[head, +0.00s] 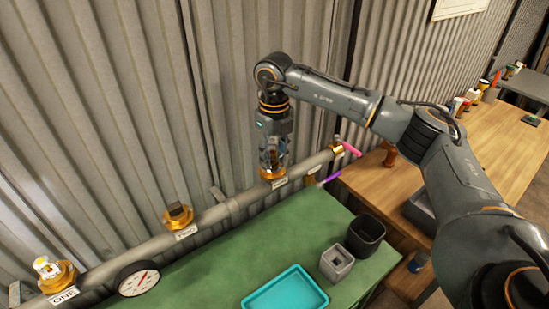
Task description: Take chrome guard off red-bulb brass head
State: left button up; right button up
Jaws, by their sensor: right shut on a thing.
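My right gripper (272,157) points straight down over the third brass fitting (272,174) on the grey pipe and is shut. What it grips is mostly hidden between the fingers; it appears to be the chrome guard, right at the brass head. I cannot make out a red bulb there. Two other brass fittings stand on the pipe to the left: one with a dark square top (177,212), and one with a white and yellow top (47,267) by the label ONE. My left gripper is not in view.
The pipe (215,214) runs along a corrugated wall and carries a gauge (139,278). A teal tray (286,292), a grey square holder (337,262) and a dark bin (367,236) stand on the green bench (230,262). A pink handle (351,149) is at the pipe's right end.

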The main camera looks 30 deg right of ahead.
aim_at(274, 142)
jog(key=shift+r, duration=0.45)
jog(key=shift+w+r+p, duration=0.1)
jog(key=shift+r+p, duration=0.15)
jog(key=shift+p, duration=0.1)
jog(key=shift+r+p, duration=1.45)
jog(key=shift+r, duration=1.1)
grip_shut()
jog(key=shift+r+p, duration=0.75)
jog(key=shift+r, duration=1.25)
